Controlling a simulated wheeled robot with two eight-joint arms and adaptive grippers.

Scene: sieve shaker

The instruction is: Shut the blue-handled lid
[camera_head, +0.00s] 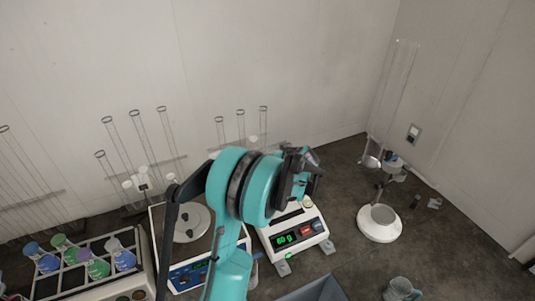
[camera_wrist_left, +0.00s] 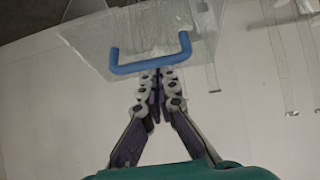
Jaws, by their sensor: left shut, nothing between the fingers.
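In the left wrist view a clear, see-through lid (camera_wrist_left: 140,28) fills the top middle, with a U-shaped blue handle (camera_wrist_left: 150,67) at its near edge. My left gripper (camera_wrist_left: 156,78) has its fingertips together and empty, right by the middle of the handle; I cannot tell whether they touch it. In the head view my left gripper (camera_head: 302,170) is above the balance with the green display (camera_head: 291,238). The arm and gripper hide most of the lid there. My right gripper is not in view.
A second balance (camera_head: 190,275) stands left of it, and a rack (camera_head: 85,262) of coloured flasks farther left. A white round-based apparatus (camera_head: 380,228) with a clear column stands at right. A glass beaker (camera_head: 401,290) is at the front right.

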